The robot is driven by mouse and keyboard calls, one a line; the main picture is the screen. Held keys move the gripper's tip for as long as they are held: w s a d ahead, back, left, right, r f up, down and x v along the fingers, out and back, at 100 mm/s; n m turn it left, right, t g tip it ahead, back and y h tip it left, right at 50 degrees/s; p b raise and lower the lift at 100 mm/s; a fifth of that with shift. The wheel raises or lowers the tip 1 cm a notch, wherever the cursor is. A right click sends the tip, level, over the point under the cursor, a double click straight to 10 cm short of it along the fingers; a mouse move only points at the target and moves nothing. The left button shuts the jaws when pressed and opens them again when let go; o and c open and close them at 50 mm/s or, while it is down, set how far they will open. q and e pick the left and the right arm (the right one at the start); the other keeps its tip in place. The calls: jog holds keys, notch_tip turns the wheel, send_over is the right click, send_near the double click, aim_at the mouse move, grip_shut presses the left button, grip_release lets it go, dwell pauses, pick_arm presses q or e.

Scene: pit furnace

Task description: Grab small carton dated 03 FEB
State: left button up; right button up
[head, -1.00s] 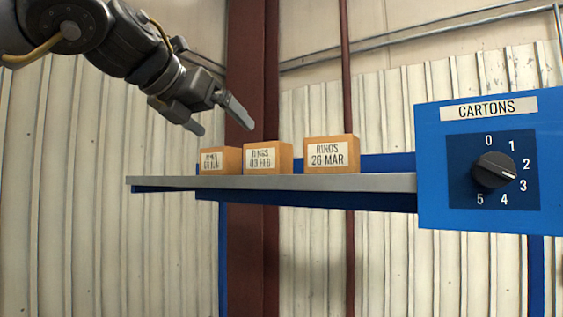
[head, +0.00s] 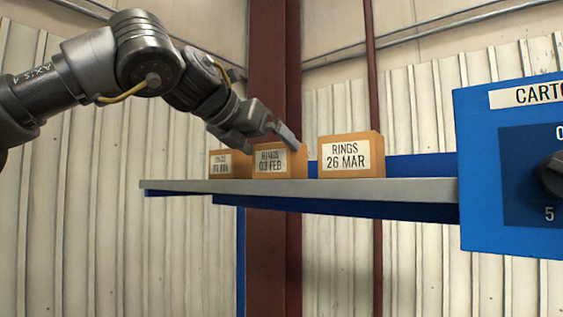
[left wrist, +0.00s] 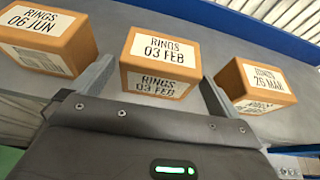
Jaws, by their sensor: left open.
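The small carton labelled RINGS 03 FEB (head: 279,167) stands on the grey shelf (head: 400,190), in the middle of a row of three orange-brown cartons. It also shows in the left wrist view (left wrist: 158,66), with the date on its top and front labels. My left gripper (head: 271,142) is open just above and at this carton. In the left wrist view its fingers (left wrist: 155,90) lie to either side of the carton's near part, and no grip shows. My right gripper is in neither view.
A carton labelled 06 JUN (left wrist: 45,38) stands to the left, its label hard to read in the head view. A carton labelled 26 MAR (head: 350,156) stands to the right. A blue box with a dial (head: 480,150) is at the shelf's right end.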

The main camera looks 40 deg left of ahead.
aim_at(280, 158)
pick_arm(q)
jog(key=shift+w+d+f, duration=0.1)
jog(key=shift+w+f, duration=0.1)
jog(key=shift+w, duration=0.4)
jog(key=shift+w+f, duration=0.1)
jog(key=shift+w, duration=0.05)
jog(key=p+x, duration=0.2)
jog(key=x, duration=0.1)
jog(key=shift+w+a+f+p, duration=0.2)
jog(key=shift+f+p, duration=0.1)
jog(key=shift+p, duration=0.05)
jog(key=shift+w+f, duration=0.2)
jog(key=shift+w, duration=0.1)
jog(key=shift+s+d+r, duration=0.15)
jog(key=shift+s+d, duration=0.05)
jog(key=shift+s, duration=0.1)
jog(key=c, duration=0.5)
jog(key=shift+w+a, duration=0.1)
jog(key=c, duration=0.6)
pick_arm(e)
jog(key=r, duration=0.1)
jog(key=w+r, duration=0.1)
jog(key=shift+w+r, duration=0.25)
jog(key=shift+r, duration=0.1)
pick_arm(q)
jog(key=shift+r, duration=0.15)
